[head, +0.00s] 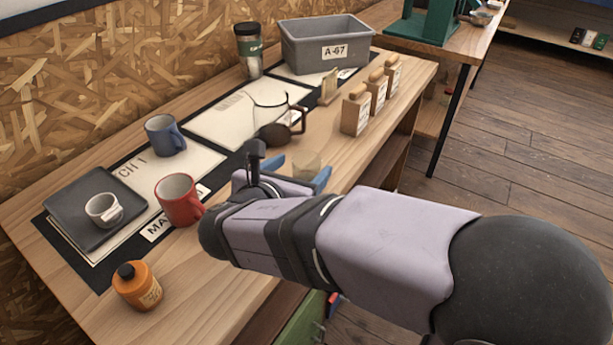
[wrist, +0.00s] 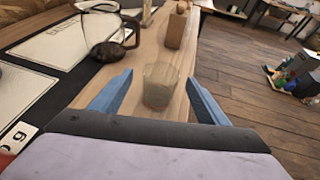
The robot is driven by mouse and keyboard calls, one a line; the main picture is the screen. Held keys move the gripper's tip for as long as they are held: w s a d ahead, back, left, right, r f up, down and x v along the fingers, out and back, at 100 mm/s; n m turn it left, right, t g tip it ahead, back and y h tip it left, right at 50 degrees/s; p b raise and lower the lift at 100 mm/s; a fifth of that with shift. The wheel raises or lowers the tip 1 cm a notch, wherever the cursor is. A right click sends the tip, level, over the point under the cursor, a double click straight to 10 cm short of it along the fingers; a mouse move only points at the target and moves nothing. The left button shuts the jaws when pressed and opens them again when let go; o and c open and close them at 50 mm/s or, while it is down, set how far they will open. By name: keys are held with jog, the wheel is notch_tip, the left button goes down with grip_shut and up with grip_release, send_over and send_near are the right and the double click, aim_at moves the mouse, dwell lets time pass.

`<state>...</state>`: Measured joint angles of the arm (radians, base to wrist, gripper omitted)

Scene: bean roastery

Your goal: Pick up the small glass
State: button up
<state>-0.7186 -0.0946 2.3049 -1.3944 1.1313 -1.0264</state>
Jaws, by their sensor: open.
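The small glass (wrist: 160,85) is clear and stands upright on the wooden bench near its right edge. In the wrist view it sits between and a little beyond my two blue fingertips. My gripper (wrist: 160,90) is open, with a finger on either side of the glass and visible gaps between. In the head view the glass (head: 306,166) is faint, just beyond my blue fingers (head: 298,172). Its lower part is partly hidden there by the gripper.
A red mug (head: 178,199), blue mug (head: 164,135), grey tray (head: 74,217) with a white cup (head: 103,209), and orange bottle (head: 137,286) stand left. The grey A-67 bin (head: 290,42) is at the back.

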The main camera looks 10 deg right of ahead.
aim_at(311, 163)
jog(key=shift+f, duration=0.7)
jog(key=shift+b+x, duration=0.35)
jog(key=shift+x, duration=3.35)
jog(key=shift+s+d+r, duration=0.1)
jog(key=shift+c, duration=0.6)
jog(key=c, duration=1)
jog(key=shift+c, duration=0.4)
jog(key=shift+r, duration=0.15)
